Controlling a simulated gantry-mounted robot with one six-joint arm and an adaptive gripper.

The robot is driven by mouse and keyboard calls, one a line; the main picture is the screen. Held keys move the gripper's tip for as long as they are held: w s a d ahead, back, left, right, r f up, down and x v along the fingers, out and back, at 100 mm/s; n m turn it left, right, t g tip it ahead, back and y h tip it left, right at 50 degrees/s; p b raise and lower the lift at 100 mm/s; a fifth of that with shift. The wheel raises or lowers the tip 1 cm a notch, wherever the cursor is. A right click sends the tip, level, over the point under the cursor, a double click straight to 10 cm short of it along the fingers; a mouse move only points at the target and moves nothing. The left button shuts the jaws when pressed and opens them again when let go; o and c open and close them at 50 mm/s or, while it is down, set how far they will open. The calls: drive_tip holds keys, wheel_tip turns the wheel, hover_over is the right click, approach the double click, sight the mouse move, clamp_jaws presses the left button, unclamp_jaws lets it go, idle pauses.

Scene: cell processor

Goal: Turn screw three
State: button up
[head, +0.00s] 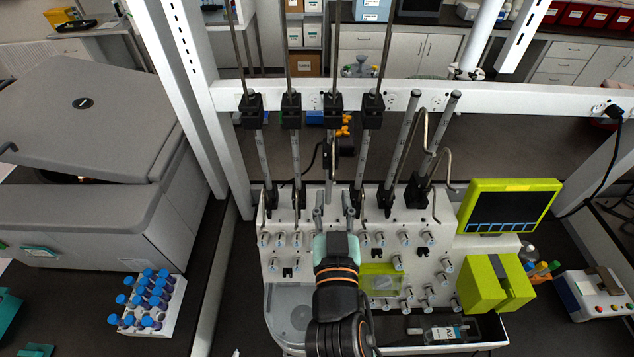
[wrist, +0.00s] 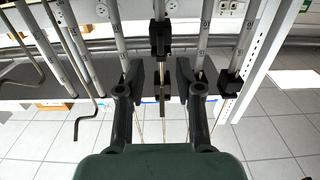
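My gripper (head: 333,200) is in front of the upright panel of the cell processor (head: 285,225), its two fingers pointing up and away toward the rods. In the wrist view my gripper (wrist: 160,80) is open, with a wide gap between the fingers. A black clamp (wrist: 160,38) on the middle rod shows between and beyond the fingertips, with a narrow dark part (wrist: 165,100) below it. No finger visibly grips it. In the head view the third rod from the left carries a black clamp (head: 333,108) at the crossbar. No number labels are readable, so I cannot confirm which screw is three.
Neighbouring rods stand close on both sides, with black holders (head: 299,195) at their feet. Bent metal hooks (head: 443,160) hang right. Several small knobs cover the panel. A green-framed screen (head: 509,207) and a blue-capped tube rack (head: 160,318) stand farther out.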

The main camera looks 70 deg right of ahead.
drive_tip(key=p+x, duration=0.1)
drive_tip(key=x, duration=0.5)
drive_tip(key=shift+w, duration=0.1)
drive_tip(key=shift+c, duration=0.3)
clamp_jaws()
